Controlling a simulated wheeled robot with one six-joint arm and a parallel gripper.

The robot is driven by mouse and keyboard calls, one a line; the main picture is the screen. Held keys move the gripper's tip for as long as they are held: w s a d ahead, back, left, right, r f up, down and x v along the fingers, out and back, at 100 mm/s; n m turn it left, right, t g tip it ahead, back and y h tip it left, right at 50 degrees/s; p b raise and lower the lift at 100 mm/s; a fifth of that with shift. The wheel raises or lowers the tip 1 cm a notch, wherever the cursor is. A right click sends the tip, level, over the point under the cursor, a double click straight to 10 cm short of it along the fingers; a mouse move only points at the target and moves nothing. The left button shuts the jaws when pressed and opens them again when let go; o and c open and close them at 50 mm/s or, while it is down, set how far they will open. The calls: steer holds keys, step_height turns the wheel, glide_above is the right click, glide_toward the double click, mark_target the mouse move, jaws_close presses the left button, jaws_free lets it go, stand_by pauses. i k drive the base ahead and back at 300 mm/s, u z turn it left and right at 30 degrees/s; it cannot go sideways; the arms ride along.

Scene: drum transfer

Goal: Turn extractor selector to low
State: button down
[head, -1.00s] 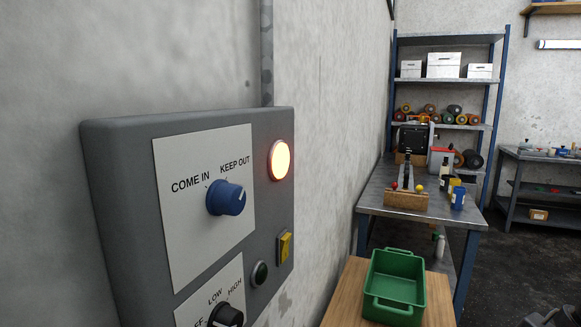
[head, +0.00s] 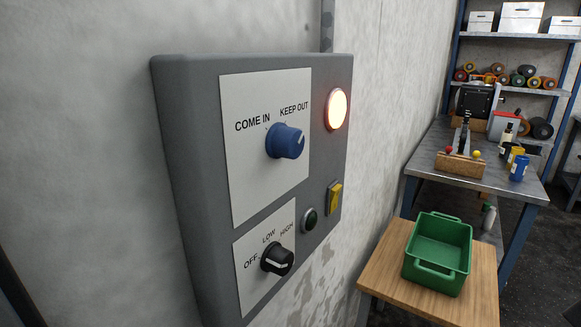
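The extractor selector (head: 278,261) is a black knob with a white pointer line, low on a grey wall panel (head: 190,165) in the head view. Its white plate (head: 250,285) is marked OFF, LOW and HIGH. The pointer line seems to lie toward the OFF side, but it is small and hard to read. My gripper is not in view, and nothing touches the knob.
Above it, a blue knob (head: 285,141) points toward KEEP OUT. A lit lamp (head: 337,110), a yellow switch (head: 334,197) and a dark green button (head: 310,219) are on the panel. A green crate (head: 440,252) stands on a wooden table (head: 385,270) to the right.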

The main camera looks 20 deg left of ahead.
mark_target(275, 259)
steer(key=u, duration=1.25)
steer(key=k, duration=0.7)
steer(key=z, duration=0.95)
steer(key=i, duration=0.5)
